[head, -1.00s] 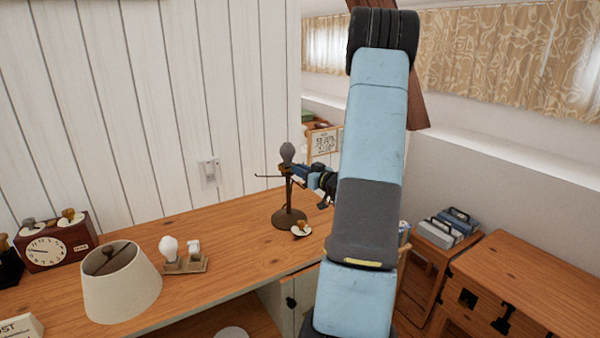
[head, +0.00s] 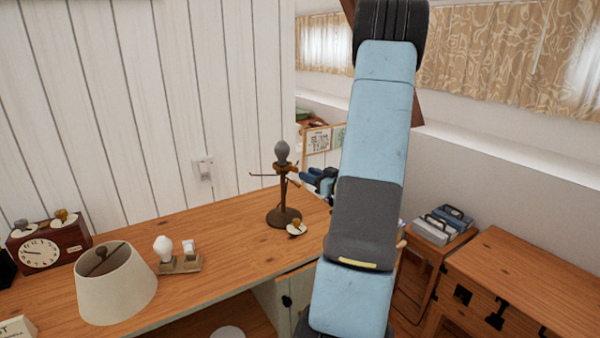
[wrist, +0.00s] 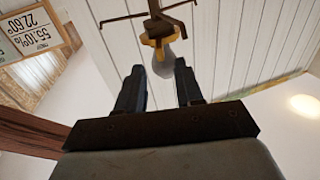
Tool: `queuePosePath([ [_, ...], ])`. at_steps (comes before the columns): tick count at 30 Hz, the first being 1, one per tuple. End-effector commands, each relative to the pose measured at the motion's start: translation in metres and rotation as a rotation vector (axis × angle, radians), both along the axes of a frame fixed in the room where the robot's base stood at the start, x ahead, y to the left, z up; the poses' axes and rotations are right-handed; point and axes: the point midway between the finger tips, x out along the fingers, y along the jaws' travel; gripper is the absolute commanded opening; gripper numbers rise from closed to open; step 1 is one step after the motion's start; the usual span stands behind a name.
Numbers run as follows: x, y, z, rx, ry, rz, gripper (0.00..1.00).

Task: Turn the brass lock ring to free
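A dark lamp stand (head: 283,205) stands upright on the wooden desk. A grey bulb (head: 282,152) sits at its top, and thin arms reach out below it. In the wrist view, the brass ring (wrist: 160,38) is around the stand at the base of the bulb (wrist: 166,65), which appears upside down. My gripper (wrist: 159,68) is open, its two fingers apart with nothing held between them. In the head view, my gripper (head: 314,178) is just right of the stand, apart from it and partly hidden by my arm. The ring's lock position cannot be told.
A cream lampshade (head: 116,284), a small bulb holder (head: 180,264) and a clock (head: 45,250) stand on the desk's left part. A small brass-knobbed disc (head: 296,229) lies beside the stand's base. The white plank wall (head: 130,110) is close behind.

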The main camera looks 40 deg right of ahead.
Motion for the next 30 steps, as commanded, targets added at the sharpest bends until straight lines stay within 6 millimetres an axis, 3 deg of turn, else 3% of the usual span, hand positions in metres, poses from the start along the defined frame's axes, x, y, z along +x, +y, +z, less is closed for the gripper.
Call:
queuePosePath([
  [6, -0.040, -0.008, 0.000, 0.001, 0.000, -0.003, 0.36],
  [12, -0.059, -0.011, -0.001, 0.000, 0.000, -0.002, 0.36],
  [23, -0.064, -0.012, -0.001, 0.000, 0.000, 0.000, 0.36],
  [30, -0.052, -0.006, 0.007, -0.044, 0.036, -0.019, 0.15],
])
